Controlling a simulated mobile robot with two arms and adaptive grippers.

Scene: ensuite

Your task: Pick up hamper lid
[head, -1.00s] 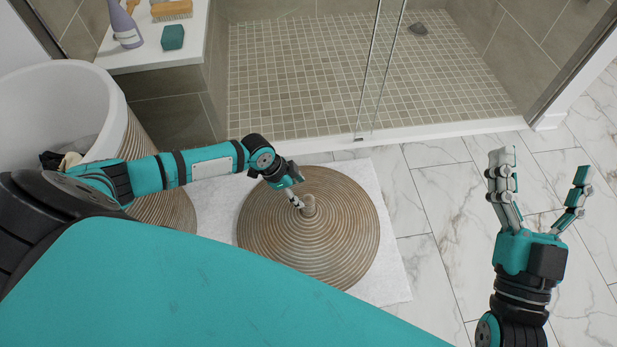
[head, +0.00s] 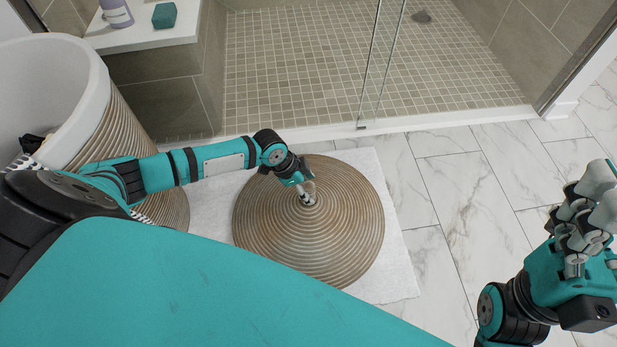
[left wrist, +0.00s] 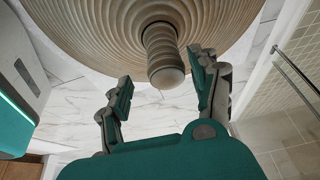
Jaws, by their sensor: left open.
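The hamper lid (head: 265,235) is a round, ribbed, tan disc lying on a white mat (head: 397,270). A short knob stands at its middle. My left gripper (head: 306,194) is at the knob and partly hides it in the head view. In the left wrist view the lid (left wrist: 85,25) fills the top, and its ribbed knob (left wrist: 163,55) points between the two spread fingers of my left gripper (left wrist: 163,95). Gaps show on both sides of the knob. My right gripper (head: 588,215) is raised at the right edge, empty, its fingers foreshortened and overlapping.
The open hamper (head: 130,125), ribbed with a white inside, stands left of the lid with cloth in it. A shower with a glass door (head: 378,65) and low sill is behind. A bench (head: 150,42) holds a bottle and a green block. Marble floor right of the mat is clear.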

